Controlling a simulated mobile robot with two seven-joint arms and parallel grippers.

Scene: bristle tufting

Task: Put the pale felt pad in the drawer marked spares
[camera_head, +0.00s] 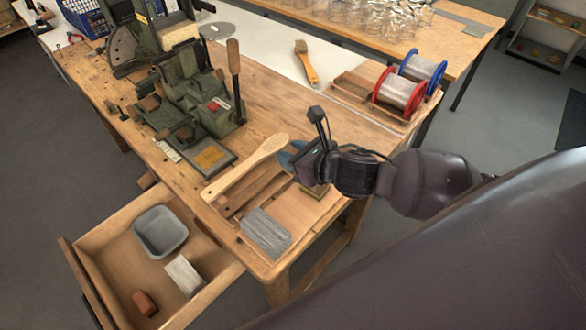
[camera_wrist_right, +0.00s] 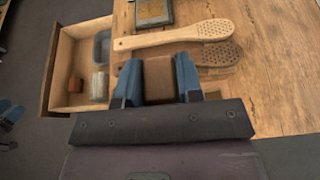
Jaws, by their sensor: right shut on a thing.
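An open wooden drawer (camera_head: 119,222) sticks out under the bench's left front. I see no marking on it. A pale block (camera_head: 184,276), perhaps the felt pad, lies in it beside a small red-brown block (camera_head: 145,303) and a grey tray (camera_head: 161,231). The pale block also shows in the wrist view (camera_wrist_right: 100,86). My right gripper (camera_head: 291,160) is above the bench's front right part. In the wrist view its blue fingers (camera_wrist_right: 158,82) are shut on a brown block (camera_wrist_right: 158,75). Blue fingers at the left edge look like my left gripper (camera_wrist_right: 10,113); their opening is unclear.
A pale wooden brush body (camera_head: 245,168) and a grey striped bundle (camera_head: 265,233) lie on the bench near the drawer. A green machine (camera_head: 190,95) stands behind. Red and blue spools (camera_head: 400,90) stand at the far right. The drawer's near part has bare floor.

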